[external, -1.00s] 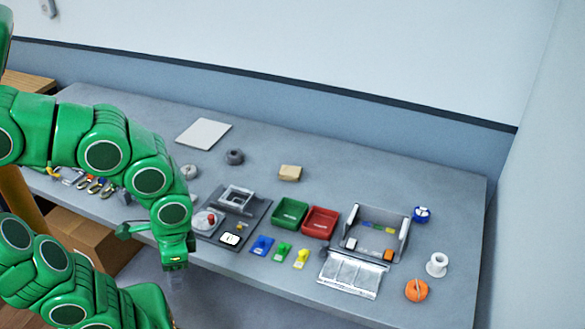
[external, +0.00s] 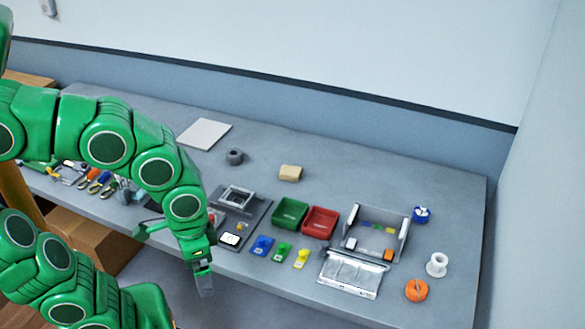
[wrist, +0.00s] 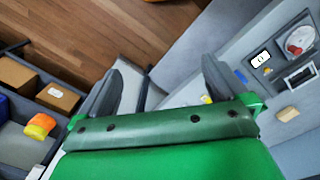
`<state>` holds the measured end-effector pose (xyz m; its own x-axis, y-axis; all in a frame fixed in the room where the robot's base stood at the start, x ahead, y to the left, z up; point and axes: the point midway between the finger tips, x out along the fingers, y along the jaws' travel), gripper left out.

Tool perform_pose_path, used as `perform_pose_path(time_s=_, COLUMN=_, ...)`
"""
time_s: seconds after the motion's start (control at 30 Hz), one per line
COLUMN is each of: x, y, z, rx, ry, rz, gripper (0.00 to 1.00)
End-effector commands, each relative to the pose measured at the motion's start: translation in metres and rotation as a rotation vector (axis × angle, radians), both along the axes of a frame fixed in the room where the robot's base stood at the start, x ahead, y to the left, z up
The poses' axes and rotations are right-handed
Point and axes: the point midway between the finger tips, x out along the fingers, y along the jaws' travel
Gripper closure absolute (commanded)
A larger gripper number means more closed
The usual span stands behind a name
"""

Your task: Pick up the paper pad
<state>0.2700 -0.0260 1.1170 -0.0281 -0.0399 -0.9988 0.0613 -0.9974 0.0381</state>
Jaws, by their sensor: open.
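A flat white square that looks like the paper pad (external: 204,134) lies at the back left of the grey table. It is clear of other things. My gripper (external: 204,284) is at the front edge of the table, well in front of the pad and apart from it. In the wrist view my gripper (wrist: 160,82) has its two dark fingers wide apart with nothing between them. I cannot make out the pad in the wrist view.
A dark grey roll (external: 234,156) and a tan block (external: 290,173) stand near the pad. A green tray (external: 290,213), a red tray (external: 320,222) and a grey holder (external: 375,230) stand further right. Hand tools lie at the left. The table behind the trays is mostly clear.

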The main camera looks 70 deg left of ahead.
Motion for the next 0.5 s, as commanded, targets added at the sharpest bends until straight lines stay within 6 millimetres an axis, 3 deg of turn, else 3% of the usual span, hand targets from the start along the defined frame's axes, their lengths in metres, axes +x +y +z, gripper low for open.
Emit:
perform_pose_path(time_s=0.03, x=0.023, y=-0.014, z=0.012, rx=-0.021, ry=-0.059, rz=0.018, gripper=0.0)
perform_pose_path(time_s=0.2, x=0.092, y=-0.073, z=0.063, rx=-0.134, ry=-0.25, rz=0.119, gripper=0.0)
perform_pose_path(time_s=0.3, x=0.122, y=-0.106, z=0.093, rx=-0.21, ry=-0.335, rz=0.168, gripper=0.0)
perform_pose_path(time_s=0.5, x=0.16, y=-0.16, z=0.144, rx=-0.356, ry=-0.446, rz=0.253, gripper=0.0)
